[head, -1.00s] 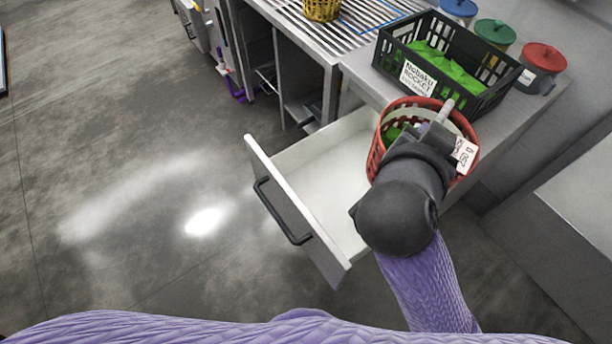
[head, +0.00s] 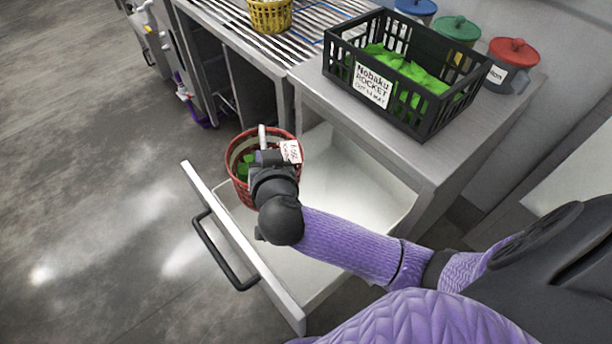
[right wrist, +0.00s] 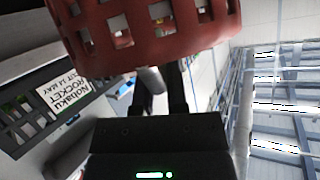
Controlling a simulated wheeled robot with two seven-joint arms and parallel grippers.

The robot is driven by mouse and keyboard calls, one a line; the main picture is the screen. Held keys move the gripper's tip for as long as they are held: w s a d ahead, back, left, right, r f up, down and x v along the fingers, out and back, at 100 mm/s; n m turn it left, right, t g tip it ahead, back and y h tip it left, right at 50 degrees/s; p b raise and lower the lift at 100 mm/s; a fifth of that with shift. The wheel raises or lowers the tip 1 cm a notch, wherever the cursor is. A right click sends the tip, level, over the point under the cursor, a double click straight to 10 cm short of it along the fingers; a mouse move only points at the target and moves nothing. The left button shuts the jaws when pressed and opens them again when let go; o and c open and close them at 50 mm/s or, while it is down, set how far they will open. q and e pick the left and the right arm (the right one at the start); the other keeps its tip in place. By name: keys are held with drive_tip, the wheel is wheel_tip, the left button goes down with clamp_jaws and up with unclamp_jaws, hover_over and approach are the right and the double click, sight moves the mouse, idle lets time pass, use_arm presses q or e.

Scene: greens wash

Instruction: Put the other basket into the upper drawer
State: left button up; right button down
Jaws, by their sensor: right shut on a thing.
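My right gripper (head: 268,160) is shut on the red basket (head: 238,172), which has green leaves in it and a white tag on its rim. The basket is at the far left part of the open upper drawer (head: 360,190); I cannot tell whether it touches the drawer floor. In the right wrist view the red basket (right wrist: 150,35) fills the top, with my gripper (right wrist: 160,90) below its wall. The drawer is white inside, with a black handle on its front, and its visible floor is bare. My left gripper is not in view.
A black crate (head: 425,118) of green leaves, labelled Nobaku Rocket, stands on the counter above the drawer. Blue, green and red lidded tubs (head: 508,75) stand behind it. A yellow basket (head: 270,16) sits on the slatted rack. The floor left of the drawer is clear.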

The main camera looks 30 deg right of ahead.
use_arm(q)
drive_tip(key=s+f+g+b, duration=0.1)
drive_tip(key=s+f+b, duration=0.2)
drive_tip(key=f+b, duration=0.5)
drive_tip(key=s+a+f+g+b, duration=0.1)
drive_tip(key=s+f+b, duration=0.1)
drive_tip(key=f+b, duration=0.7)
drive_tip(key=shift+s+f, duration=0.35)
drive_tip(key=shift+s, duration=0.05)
use_arm(e)
drive_tip(key=d+f, duration=0.2)
drive_tip(key=f, duration=1.1)
drive_tip(key=w+d+f+n+y, duration=0.1)
drive_tip(key=d+f, duration=0.1)
drive_tip(key=f, duration=1.2)
drive_tip(key=shift+n, duration=0.3)
drive_tip(key=c, duration=0.7)
unclamp_jaws()
drive_tip(key=shift+c, duration=0.2)
drive_tip(key=shift+o, duration=0.4)
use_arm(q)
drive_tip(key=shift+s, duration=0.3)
